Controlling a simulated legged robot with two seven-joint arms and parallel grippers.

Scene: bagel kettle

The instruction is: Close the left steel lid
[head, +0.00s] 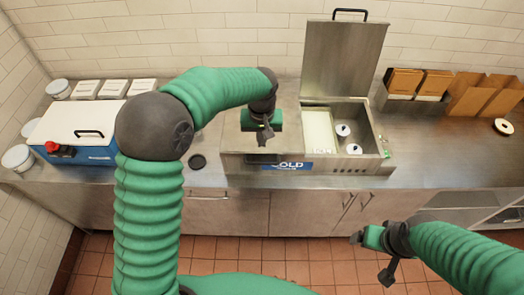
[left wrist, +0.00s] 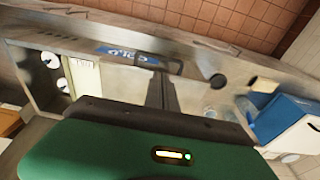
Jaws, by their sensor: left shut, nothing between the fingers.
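The left steel lid (head: 237,142) lies flat and looks closed over the left part of the steel cold unit, with its black handle (head: 263,158) at the front edge. My left gripper (head: 264,141) is shut and empty, pointing down over this lid just behind the handle. In the left wrist view the fingers (left wrist: 161,92) are together close to the handle (left wrist: 176,66); I cannot tell whether they touch the lid. My arm hides part of the lid's back. My right gripper (head: 358,238) is low in front of the counter, its fingers too small to read.
The right steel lid (head: 343,62) stands upright, open, above a well with a pale tray (head: 318,128) and white-topped containers (head: 343,131). A blue and white box (head: 78,128) stands at left. Brown boxes (head: 403,82) are at right. Clear counter (head: 440,150) lies right of the unit.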

